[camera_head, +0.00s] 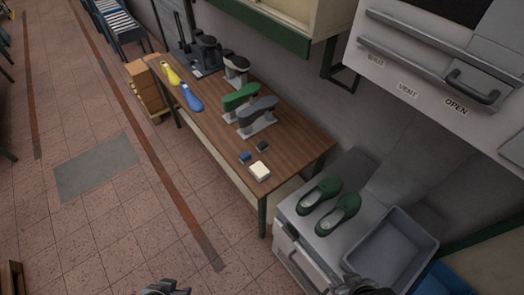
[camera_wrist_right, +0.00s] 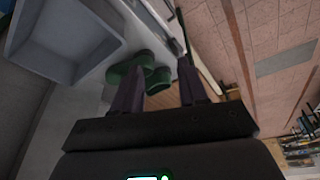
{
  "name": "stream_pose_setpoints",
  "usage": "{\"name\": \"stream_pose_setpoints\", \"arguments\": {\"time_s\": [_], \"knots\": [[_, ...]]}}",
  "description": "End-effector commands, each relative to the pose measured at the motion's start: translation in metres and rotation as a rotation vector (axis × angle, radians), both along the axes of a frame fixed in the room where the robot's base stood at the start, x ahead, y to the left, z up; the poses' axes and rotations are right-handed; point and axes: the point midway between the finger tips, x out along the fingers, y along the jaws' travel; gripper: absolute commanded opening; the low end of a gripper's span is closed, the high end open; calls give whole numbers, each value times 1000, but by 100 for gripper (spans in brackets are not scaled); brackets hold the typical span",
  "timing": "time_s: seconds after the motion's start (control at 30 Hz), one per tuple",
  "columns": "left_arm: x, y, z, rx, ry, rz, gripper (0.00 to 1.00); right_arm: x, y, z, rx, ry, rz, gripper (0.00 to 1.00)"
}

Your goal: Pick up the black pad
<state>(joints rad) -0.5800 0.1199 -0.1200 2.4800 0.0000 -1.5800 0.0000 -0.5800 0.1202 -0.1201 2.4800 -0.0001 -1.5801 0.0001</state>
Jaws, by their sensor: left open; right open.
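The black pad (camera_head: 263,146) is a small dark block lying on the wooden workbench (camera_head: 205,118), near its right end. A blue pad (camera_head: 245,157) and a larger cream block (camera_head: 260,171) lie close to it. My left gripper (camera_head: 167,289) is at the bottom edge of the head view, over the floor, well short of the bench. My right gripper (camera_head: 354,284) is at the bottom edge too, near the grey tray. In the right wrist view its two dark fingers (camera_wrist_right: 162,72) are apart with nothing held between them. The black pad is not visible in that view.
Green and grey shoe lasts (camera_head: 240,97) stand on the bench behind the pads, with yellow and blue lasts further left. Green shoes (camera_head: 320,193) and a grey tray (camera_head: 432,243) are on the machine at right. An oven front (camera_head: 440,75) overhangs at upper right.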

Motion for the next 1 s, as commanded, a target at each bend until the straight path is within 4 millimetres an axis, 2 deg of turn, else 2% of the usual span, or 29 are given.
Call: {"name": "stream_pose_setpoints", "arguments": {"time_s": [0.43,0.47,0.67,1.0], "knots": [[0,0,0,0,0,0,43,0,0,0,0,0,0,43],[0,0,0,0,0,0,43,0,0,0,0,0,0,44],[0,0,0,0,0,0,43,0,0,0,0,0,0,75],[0,0,0,0,0,0,43,1,0,1,5,-6,-13,77]]}}
